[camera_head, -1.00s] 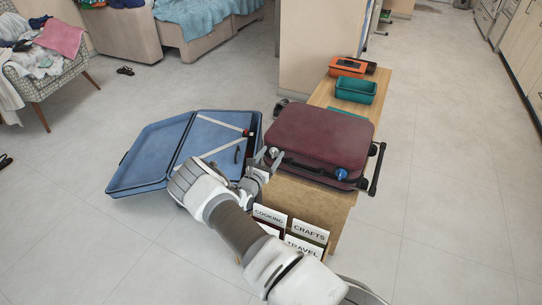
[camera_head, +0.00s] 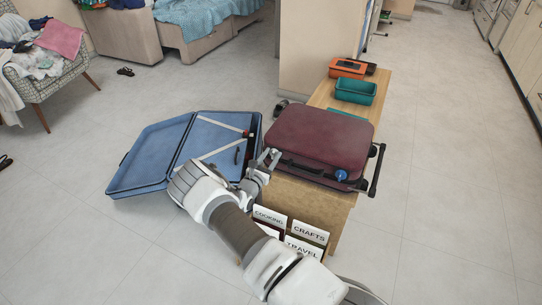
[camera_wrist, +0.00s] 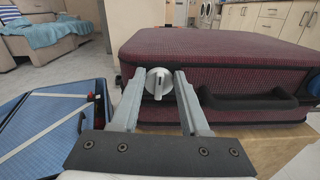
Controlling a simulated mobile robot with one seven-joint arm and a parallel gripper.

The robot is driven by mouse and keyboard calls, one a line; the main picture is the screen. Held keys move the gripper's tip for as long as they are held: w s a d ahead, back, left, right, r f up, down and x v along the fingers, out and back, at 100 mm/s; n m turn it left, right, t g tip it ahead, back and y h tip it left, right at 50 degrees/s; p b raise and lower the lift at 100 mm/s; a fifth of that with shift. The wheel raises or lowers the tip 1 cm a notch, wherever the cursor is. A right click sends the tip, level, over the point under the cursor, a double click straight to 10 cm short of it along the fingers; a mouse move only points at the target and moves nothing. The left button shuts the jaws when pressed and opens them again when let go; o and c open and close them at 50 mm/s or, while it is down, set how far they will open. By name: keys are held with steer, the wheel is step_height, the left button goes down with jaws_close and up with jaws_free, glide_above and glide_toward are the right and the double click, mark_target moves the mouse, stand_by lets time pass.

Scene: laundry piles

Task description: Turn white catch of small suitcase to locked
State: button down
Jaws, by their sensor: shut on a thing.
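The small suitcase (camera_head: 322,137) is dark red and lies closed on a wooden bench; it also fills the upper right of the wrist view (camera_wrist: 225,55). Its white catch (camera_wrist: 158,82) is a round knob with a raised grip, on the suitcase's front side left of the black handle (camera_wrist: 247,100). In the wrist view the grip stands near upright. My gripper (camera_wrist: 159,80) has one finger on each side of the catch and is shut on it. In the head view my gripper (camera_head: 266,160) is at the suitcase's front left, hiding the catch. A blue catch (camera_head: 341,175) sits right of the handle.
An open blue suitcase (camera_head: 190,150) lies on the floor to the left. The wooden bench (camera_head: 315,200) carries a teal bin (camera_head: 356,91) and an orange box (camera_head: 347,67) farther back. Labelled folders (camera_head: 306,235) stand at its near end. The floor to the right is clear.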

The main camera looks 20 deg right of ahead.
steer(key=m, duration=0.2)
steer(key=m+p, duration=0.1)
steer(key=m, duration=0.1)
steer(key=shift+s+d, duration=0.2)
steer(key=m, duration=0.2)
steer(key=m+p, duration=0.1)
steer(key=m, duration=0.1)
steer(key=shift+s+d+f+m, duration=0.15)
steer(key=shift+f+m, duration=0.05)
steer(key=shift+m, duration=0.1)
steer(key=shift+f+m+p, duration=0.15)
steer(key=shift+m+p, duration=0.35)
steer(key=shift+m, duration=0.9)
steer(key=shift+f+m+p, duration=0.2)
steer(key=shift+m+p, duration=0.35)
steer(key=shift+m, duration=0.85)
steer(key=shift+f+m+p, duration=0.15)
steer(key=shift+m+p, duration=0.35)
steer(key=shift+m, duration=0.9)
steer(key=shift+c, duration=2.1)
jaws_free()
steer(key=shift+s, duration=0.1)
steer(key=p+v, duration=0.3)
steer(key=v, duration=1.4)
